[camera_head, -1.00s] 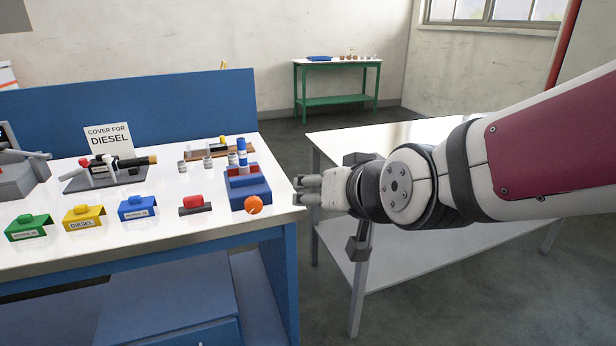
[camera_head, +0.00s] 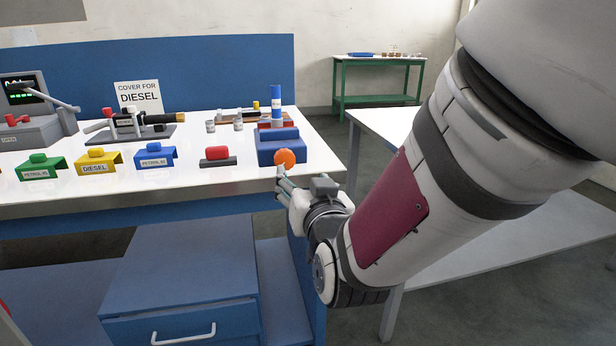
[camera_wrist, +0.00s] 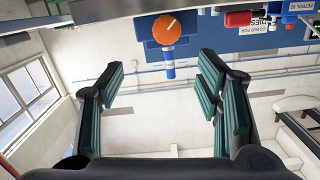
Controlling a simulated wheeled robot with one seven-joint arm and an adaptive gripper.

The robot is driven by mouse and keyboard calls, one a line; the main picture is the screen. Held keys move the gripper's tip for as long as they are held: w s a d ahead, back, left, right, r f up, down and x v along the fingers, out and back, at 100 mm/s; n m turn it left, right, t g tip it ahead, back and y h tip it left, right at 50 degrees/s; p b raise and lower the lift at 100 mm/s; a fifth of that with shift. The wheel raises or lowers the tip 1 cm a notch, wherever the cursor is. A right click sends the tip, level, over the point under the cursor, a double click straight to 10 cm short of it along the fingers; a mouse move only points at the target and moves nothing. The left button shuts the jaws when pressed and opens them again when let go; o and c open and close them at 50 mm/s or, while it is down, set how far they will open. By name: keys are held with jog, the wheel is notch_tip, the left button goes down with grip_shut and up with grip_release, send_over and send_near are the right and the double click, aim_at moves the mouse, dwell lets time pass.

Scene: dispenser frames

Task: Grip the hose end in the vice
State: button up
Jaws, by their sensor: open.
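A blue block with an orange knob (camera_head: 285,157) on its front stands at the right front of the white bench; it looks like the vice (camera_head: 270,150). A blue cylinder with a white band (camera_head: 276,97) stands upright at it; I cannot tell whether it is gripped there. The orange knob also shows in the wrist view (camera_wrist: 166,29). A black nozzle with a brass-coloured tip (camera_head: 160,119) lies on a dark stand; I cannot tell which piece is the hose end. My gripper (camera_head: 281,182) is open and empty, just below and in front of the knob at the bench edge.
Green (camera_head: 40,166), yellow (camera_head: 97,161) and blue (camera_head: 155,156) covers and a red-topped block (camera_head: 217,157) line the bench front. A grey machine with levers (camera_head: 35,115) stands at the left. Small metal cylinders (camera_head: 238,121) stand behind. A blue drawer unit (camera_head: 185,285) is below.

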aim_at(286, 161)
jog(key=shift+t, duration=0.4)
jog(key=b+x, duration=0.1)
jog(key=x, duration=0.3)
jog(key=a+f+b+x, duration=0.1)
jog(key=x, duration=0.4)
jog(key=f+b+x, duration=0.1)
jog(key=x, duration=0.4)
jog(key=shift+a+b, duration=0.2)
jog(key=shift+b, duration=0.1)
jog(key=shift+r, duration=0.1)
jog(key=shift+s, duration=0.1)
jog(key=c, duration=1.2)
